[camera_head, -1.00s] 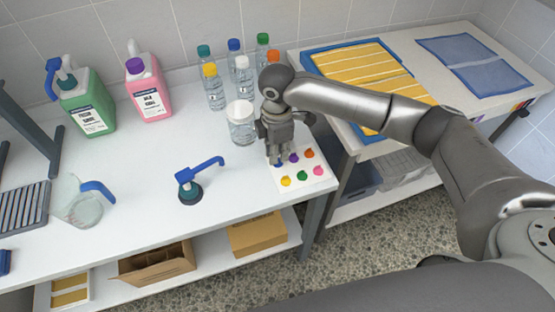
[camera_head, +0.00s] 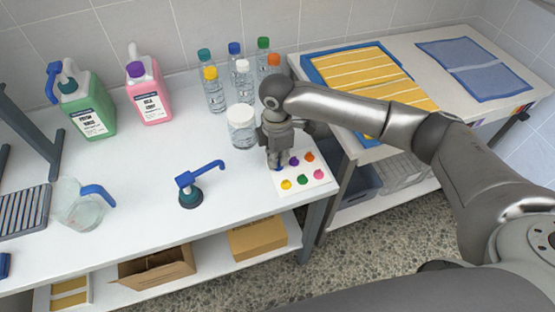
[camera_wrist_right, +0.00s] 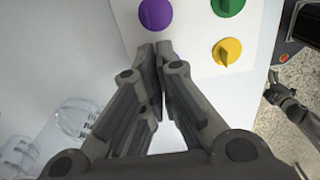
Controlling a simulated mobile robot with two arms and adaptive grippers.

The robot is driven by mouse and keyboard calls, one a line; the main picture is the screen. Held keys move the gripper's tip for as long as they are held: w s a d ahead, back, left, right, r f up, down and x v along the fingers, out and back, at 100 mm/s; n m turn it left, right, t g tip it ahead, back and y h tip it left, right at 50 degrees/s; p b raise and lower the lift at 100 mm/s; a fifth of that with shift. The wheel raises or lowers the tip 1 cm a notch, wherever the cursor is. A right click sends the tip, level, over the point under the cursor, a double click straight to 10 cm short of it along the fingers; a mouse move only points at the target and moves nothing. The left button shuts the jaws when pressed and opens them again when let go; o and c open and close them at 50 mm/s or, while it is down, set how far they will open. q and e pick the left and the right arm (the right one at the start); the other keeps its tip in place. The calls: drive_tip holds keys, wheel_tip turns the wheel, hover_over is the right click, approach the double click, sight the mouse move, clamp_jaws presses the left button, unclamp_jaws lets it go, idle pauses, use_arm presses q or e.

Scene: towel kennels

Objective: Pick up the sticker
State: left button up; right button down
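A white sticker sheet (camera_head: 319,187) lies at the right front corner of the white table. It bears round stickers: purple (camera_head: 294,161), orange (camera_head: 310,157), yellow (camera_head: 286,184), green (camera_head: 302,180) and pink (camera_head: 318,174), plus a blue one at my fingertips. My right gripper (camera_head: 278,167) points down at the sheet's back left. In the right wrist view its fingers (camera_wrist_right: 160,46) are brought together where the blue sticker lies, hiding it. The purple (camera_wrist_right: 155,13), green (camera_wrist_right: 228,5) and yellow (camera_wrist_right: 227,51) stickers show beside them.
A white-lidded jar (camera_head: 242,126) stands close to my right gripper, with several capped bottles (camera_head: 213,93) behind. A blue-handled pump (camera_head: 190,190) stands left on open tabletop. Green (camera_head: 90,110) and pink (camera_head: 150,96) jugs stand at the back. A second table (camera_head: 407,52) holds towels.

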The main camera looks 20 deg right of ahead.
wheel_tip(320, 180, up, 3)
drive_tip(key=shift+r, duration=0.1)
drive_tip(key=s+d+r+p, duration=0.2)
drive_tip(key=s+d+r, duration=0.2)
drive_tip(key=s+r, duration=0.2)
drive_tip(key=s+d+r+p, duration=0.3)
drive_tip(key=s+r, duration=0.2)
drive_tip(key=r, duration=0.2)
drive_tip(key=shift+s+d+r, duration=0.3)
drive_tip(key=shift+s+d, duration=0.05)
idle(0.3)
